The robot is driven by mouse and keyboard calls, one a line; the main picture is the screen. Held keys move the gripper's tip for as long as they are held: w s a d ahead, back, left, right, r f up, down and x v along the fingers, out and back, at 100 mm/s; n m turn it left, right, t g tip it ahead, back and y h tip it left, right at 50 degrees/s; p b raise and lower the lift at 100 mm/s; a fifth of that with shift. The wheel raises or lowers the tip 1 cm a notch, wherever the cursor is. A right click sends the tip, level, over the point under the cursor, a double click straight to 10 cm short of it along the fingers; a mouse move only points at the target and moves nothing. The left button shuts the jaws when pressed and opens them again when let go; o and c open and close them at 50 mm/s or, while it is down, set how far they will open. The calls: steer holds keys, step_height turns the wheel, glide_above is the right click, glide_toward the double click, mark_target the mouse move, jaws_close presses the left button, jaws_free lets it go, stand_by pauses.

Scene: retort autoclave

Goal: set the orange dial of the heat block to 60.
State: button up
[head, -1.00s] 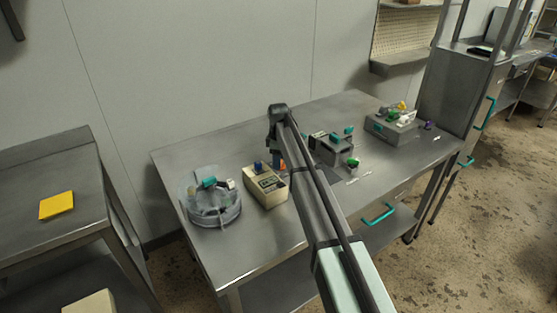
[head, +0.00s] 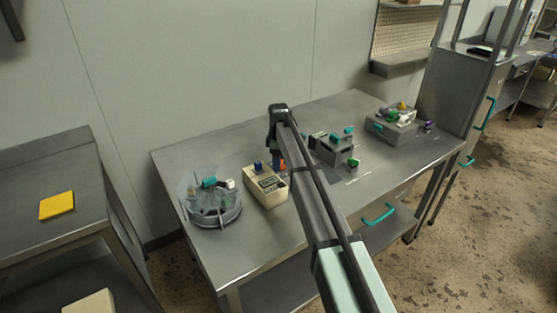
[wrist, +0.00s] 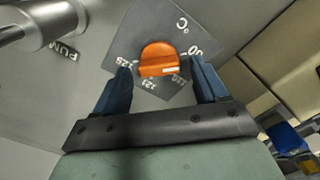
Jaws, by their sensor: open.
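The orange dial (wrist: 157,55) sits on a dark diamond-shaped scale plate (wrist: 140,28) in the wrist view. The plate carries a °C sign and white numbers, partly hard to read; one at left looks like 125. A short white mark shows on the dial's lower right edge. My gripper (wrist: 160,68) is open, with one blue finger on each side of the dial and gaps between fingers and dial. In the head view my gripper (head: 278,158) is over the table, and my arm hides most of the heat block.
A beige device (head: 266,190) and a round clear-lidded device (head: 214,215) stand left of my gripper. A grey box with teal and green parts (head: 333,150) is to the right, and another grey device (head: 392,130) is farther right. The table's front strip is mostly clear.

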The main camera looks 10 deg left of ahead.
step_height(320, 180, up, 14)
stand_by(0.6)
steer(key=shift+f, duration=0.1)
